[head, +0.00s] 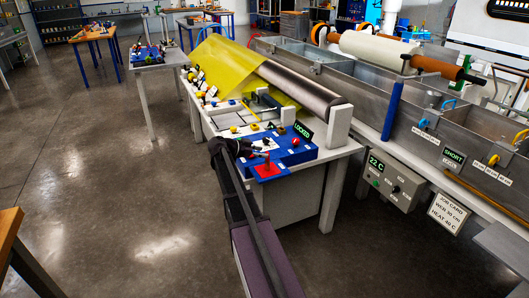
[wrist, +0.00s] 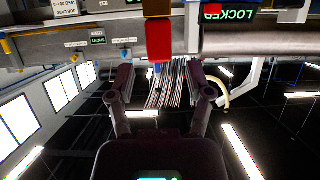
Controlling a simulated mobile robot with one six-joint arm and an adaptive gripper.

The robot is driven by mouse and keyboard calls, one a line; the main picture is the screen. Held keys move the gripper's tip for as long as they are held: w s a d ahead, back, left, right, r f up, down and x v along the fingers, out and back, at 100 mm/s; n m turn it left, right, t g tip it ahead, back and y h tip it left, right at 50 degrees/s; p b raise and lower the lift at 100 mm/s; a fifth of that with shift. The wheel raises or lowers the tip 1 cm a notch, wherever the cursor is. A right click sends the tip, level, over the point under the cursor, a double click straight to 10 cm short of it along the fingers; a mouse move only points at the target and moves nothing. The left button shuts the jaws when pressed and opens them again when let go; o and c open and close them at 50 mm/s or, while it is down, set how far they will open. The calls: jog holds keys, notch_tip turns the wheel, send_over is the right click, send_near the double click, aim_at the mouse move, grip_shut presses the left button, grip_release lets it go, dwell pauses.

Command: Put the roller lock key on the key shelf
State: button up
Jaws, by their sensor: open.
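My gripper (head: 246,148) is at the left edge of the blue control panel (head: 300,153) in the head view. A red piece (head: 267,169) stands at the panel's front edge, close to my gripper; a red block (wrist: 159,40) shows beyond the fingertips in the wrist view. I cannot tell whether it is the roller lock key. The panel's sign (head: 302,131) reads LOCKED. I cannot make out which surface is the key shelf.
A dark roller (head: 300,87) with yellow film (head: 225,65) lies over the white bench (head: 335,150). Metal bath tanks (head: 425,115) and a grey 22 C control box (head: 395,185) stand on the right. The floor (head: 110,190) on the left is clear.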

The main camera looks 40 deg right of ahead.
jog(key=p+v, duration=0.3)
jog(key=v, duration=0.6)
dwell(0.4)
jog(key=s+a+f+n+t+y, duration=0.1)
jog(key=s+a+f+n+y, duration=0.3)
jog(key=a, duration=0.7)
jog(key=s+a+f+n+t+y, duration=0.1)
jog(key=s+a+f+n+y, duration=0.2)
jog(key=s+a+n, duration=0.6)
jog(key=s+a+f+n+t+y, duration=0.1)
jog(key=s+a+f+n+y, duration=0.3)
jog(key=a, duration=0.9)
jog(key=s+n+y, duration=0.2)
jog(key=s+n, duration=0.1)
jog(key=shift+a+f+n, duration=0.2)
jog(key=shift+f+n, duration=0.1)
jog(key=shift+n, duration=0.1)
jog(key=shift+c, duration=0.2)
